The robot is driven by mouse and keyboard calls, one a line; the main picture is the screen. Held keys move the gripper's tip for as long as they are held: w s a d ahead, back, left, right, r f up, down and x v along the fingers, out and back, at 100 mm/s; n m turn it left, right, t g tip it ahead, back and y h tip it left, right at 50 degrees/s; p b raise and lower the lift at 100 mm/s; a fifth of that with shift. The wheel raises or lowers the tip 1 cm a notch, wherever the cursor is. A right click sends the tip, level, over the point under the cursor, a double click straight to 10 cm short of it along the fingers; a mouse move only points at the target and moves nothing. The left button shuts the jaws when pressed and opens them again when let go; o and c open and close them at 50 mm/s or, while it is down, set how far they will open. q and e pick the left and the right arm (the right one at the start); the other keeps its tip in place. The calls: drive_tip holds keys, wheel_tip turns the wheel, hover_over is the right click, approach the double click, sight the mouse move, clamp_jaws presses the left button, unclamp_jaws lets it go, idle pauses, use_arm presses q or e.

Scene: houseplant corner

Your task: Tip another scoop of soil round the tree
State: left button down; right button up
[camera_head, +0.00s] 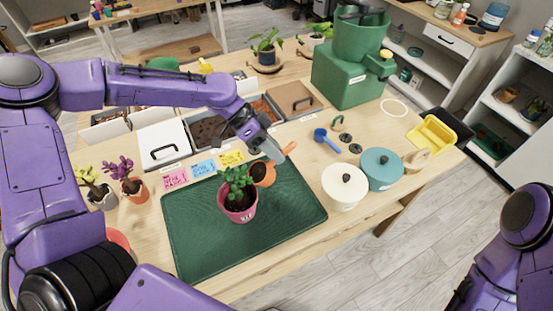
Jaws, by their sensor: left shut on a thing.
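The small green leafy tree (236,179) stands upright in a pink pot (241,215) on the dark green mat (190,241); dark soil shows inside the pot's rim. My left gripper (266,148) is shut on an orange scoop (263,179), whose handle end sticks out on its right. The scoop is right behind and to the right of the tree, with its mouth facing the plant and dark soil showing in it. I cannot tell whether soil is falling or whether scoop and pot touch. My right gripper is out of view; only part of that arm shows at lower right.
Behind the mat are an open bin of dark soil (206,129) and a white-lidded bin (163,142). Potted plants (127,176) stand at left. A cream lidded jar (343,188), a teal lidded jar (381,168) and a blue scoop (326,138) are at right. The mat's front is clear.

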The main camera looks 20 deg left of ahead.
use_arm(q)
drive_tip(key=shift+s+a+r+m+t+h+b, duration=0.15)
drive_tip(key=shift+s+a+r+t+h+b, duration=0.15)
drive_tip(key=shift+s+b, duration=0.3)
drive_tip(key=shift+s+a+r+m+t+h+b, duration=0.15)
drive_tip(key=shift+s+r+t+h+b, duration=0.15)
drive_tip(key=shift+s+r+h+b, duration=0.25)
drive_tip(key=shift+s+a+f, duration=0.1)
drive_tip(key=shift+s+a, duration=0.05)
drive_tip(key=shift+s, duration=0.15)
drive_tip(key=shift+s+a+m+t+h+b, duration=0.1)
drive_tip(key=shift+a+m+t+h+b, duration=0.45)
drive_tip(key=shift+h+b, duration=0.3)
drive_tip(key=shift+s+a+m+t+h+b, duration=0.5)
drive_tip(key=shift+s+a+h+b, duration=0.25)
drive_tip(key=shift+s+h+b, duration=0.25)
drive_tip(key=shift+s+a+m+t+h+b, duration=0.35)
drive_tip(key=shift+s+a+h+b, duration=0.2)
drive_tip(key=shift+b, duration=0.4)
drive_tip(key=shift+s+a+r+m+h+b, duration=0.2)
drive_tip(key=shift+m+h+b, duration=0.1)
drive_tip(key=shift+h+b, duration=0.15)
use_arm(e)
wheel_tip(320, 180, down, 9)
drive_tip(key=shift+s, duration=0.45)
